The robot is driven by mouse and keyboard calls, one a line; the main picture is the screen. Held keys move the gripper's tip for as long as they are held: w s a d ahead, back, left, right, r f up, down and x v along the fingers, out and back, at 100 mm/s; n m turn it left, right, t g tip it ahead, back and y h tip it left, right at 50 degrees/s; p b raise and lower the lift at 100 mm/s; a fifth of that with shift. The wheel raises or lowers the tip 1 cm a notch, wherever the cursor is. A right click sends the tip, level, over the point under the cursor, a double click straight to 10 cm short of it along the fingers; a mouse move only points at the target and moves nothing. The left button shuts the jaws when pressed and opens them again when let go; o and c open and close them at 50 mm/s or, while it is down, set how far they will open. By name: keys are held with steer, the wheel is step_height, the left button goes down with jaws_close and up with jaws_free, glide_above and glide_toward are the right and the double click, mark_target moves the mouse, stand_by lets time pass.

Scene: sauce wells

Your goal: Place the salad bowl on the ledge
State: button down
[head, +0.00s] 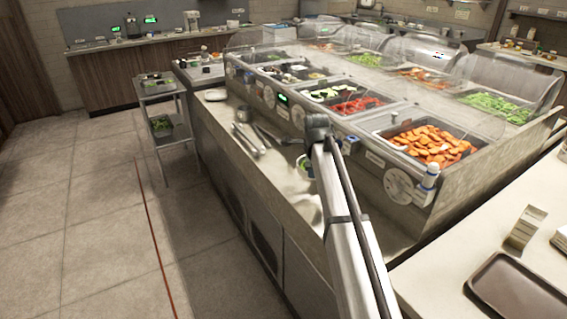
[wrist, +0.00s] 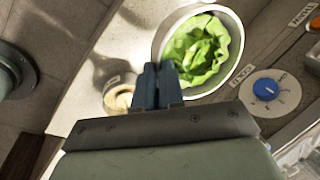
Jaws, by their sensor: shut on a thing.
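The salad bowl (wrist: 238,32) is a pale round bowl with green lettuce in it, at the top centre of the wrist view. My gripper (wrist: 160,72) is shut on the near-left part of its rim, with dark blue fingers. In the head view the bowl (head: 304,172) shows only in part beside my arm, which hides the rest and the fingers. The ledge (head: 285,187) is the pale strip along the front of the salad bar. The bowl is over or on it; I cannot tell whether it touches.
A small round container (wrist: 119,96) with beige contents is left of my fingers in the wrist view. A dial with a blue knob (wrist: 266,89) is on the panel at right. Tongs (head: 246,140) lie farther along the ledge. A dark tray (head: 517,289) lies on the right counter.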

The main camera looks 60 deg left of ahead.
step_height(320, 180, down, 9)
steer(key=shift+f, duration=0.15)
stand_by(0.4)
steer(key=shift+f, duration=0.1)
steer(key=c, duration=1.2)
jaws_free()
steer(key=shift+c, duration=0.2)
steer(key=v, duration=1.2)
